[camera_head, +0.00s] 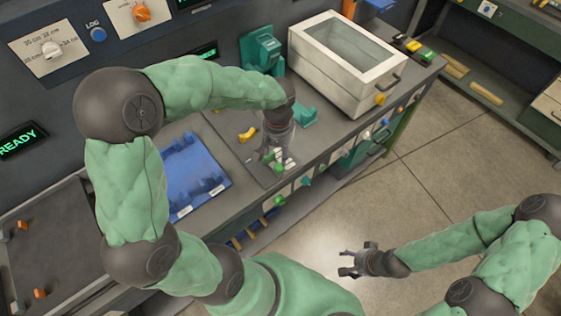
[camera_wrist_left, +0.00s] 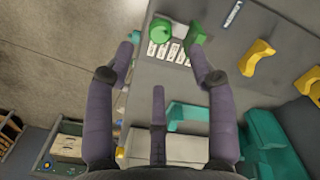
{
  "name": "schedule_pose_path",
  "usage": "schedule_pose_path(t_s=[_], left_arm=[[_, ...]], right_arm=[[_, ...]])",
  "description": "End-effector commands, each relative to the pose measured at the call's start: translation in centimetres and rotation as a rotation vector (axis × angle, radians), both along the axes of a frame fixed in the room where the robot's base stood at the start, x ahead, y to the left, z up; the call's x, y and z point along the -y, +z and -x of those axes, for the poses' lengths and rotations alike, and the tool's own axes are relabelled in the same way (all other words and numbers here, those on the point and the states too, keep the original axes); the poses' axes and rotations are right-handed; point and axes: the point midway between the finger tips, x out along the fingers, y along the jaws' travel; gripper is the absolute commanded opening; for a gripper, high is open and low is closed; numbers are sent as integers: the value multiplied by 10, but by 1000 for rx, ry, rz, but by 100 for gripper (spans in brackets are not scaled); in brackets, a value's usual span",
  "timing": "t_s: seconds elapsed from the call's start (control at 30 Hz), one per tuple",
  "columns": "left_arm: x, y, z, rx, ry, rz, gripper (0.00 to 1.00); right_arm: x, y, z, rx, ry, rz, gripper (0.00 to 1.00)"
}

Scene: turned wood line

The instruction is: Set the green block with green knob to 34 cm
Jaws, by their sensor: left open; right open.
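A green round knob (camera_wrist_left: 160,30) and a green block (camera_wrist_left: 195,36) show in the left wrist view, at the top, beside several small white labels (camera_wrist_left: 168,52) on the grey bench. In the head view, a green piece (camera_head: 280,168) lies just below my left gripper (camera_head: 268,156). In the wrist view my left gripper (camera_wrist_left: 162,62) is open, its fingers spread short of the knob and block, with nothing held. The label writing there is too small to read. My right gripper (camera_head: 350,264) is open and empty over the floor.
A white glass-topped box (camera_head: 335,85) stands at the back of the bench. A blue tray (camera_head: 190,175) lies left of the gripper. A yellow piece (camera_head: 248,134) and teal blocks (camera_head: 262,50) are close by.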

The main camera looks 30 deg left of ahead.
Motion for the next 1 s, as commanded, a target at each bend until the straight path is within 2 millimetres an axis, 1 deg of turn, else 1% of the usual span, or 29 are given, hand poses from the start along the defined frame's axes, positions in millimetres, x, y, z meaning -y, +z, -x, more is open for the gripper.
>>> schedule_pose_path(t_s=[0.03, 0.1, 0.3, 0.4, 0.6, 0.87, 0.9, 0.97, 1.0], left_arm=[[0, -13, 1, -5, -1, 0, 56], [0, -26, 1, -7, 0, 1, 56], [0, -58, 1, -5, 0, 1, 56], [0, -69, 0, -3, 0, 1, 56], [0, -80, 0, -1, 1, 2, 56], [0, -80, 0, -1, 0, 1, 56], [0, -80, 0, -1, 0, 1, 50], [0, -80, 0, -1, 0, 1, 33], [0, -80, 0, -1, 0, 1, 22]], right_arm=[[0, -4, 0, 0, 0, 0, 64], [0, -7, 0, 0, 0, 0, 64], [0, -14, -1, 1, 0, 0, 64], [0, -16, -1, 1, 0, 0, 64], [0, -18, -1, 1, 0, 0, 64], [0, -17, -1, 1, 0, 0, 64], [0, -17, -1, 1, 0, 0, 64], [0, -17, -1, 1, 0, 0, 64], [0, -17, -1, 1, 0, 0, 64]])
